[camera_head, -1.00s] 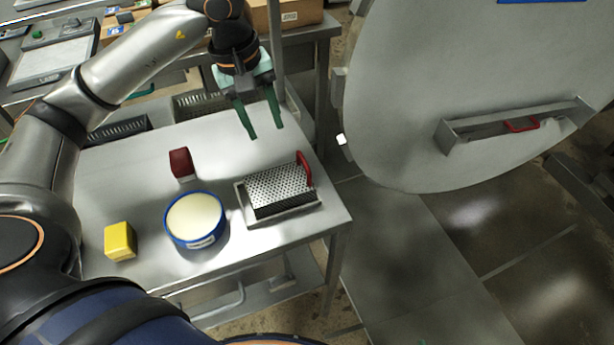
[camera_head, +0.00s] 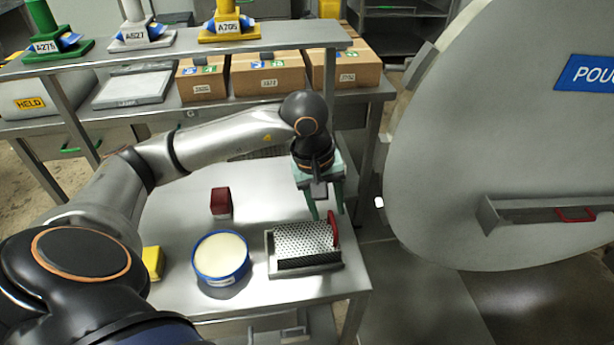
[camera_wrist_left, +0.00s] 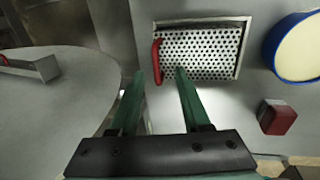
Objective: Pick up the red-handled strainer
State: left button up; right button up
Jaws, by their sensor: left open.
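The strainer (camera_head: 303,240) is a perforated metal plate with a red handle (camera_head: 333,230) on its right side, and it sits in a shallow metal tray (camera_head: 272,268) on the steel table. In the left wrist view the strainer (camera_wrist_left: 205,50) is at the top centre and its red handle (camera_wrist_left: 156,60) is at its left end. My left gripper (camera_head: 328,213) has green fingers, is open and empty, and is above the table near the handle. In the wrist view the handle shows just beyond and between the fingertips (camera_wrist_left: 160,76). My right gripper does not show.
A round blue-rimmed tub (camera_head: 221,256), a red block (camera_head: 221,203) and a yellow block (camera_head: 153,262) stand left of the strainer. A large round metal door (camera_head: 480,130) is close on the right. Cardboard boxes (camera_head: 268,76) stand on the bench behind.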

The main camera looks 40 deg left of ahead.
aim_at(333, 223)
pick_arm(q)
jog(key=f, duration=0.1)
jog(key=d+f, duration=0.1)
jog(key=f, duration=0.3)
jog(key=shift+w+d+p, duration=0.2)
jog(key=shift+w+p, duration=0.15)
jog(key=shift+r, duration=0.1)
jog(key=shift+c, duration=0.4)
grip_shut()
dwell(0.5)
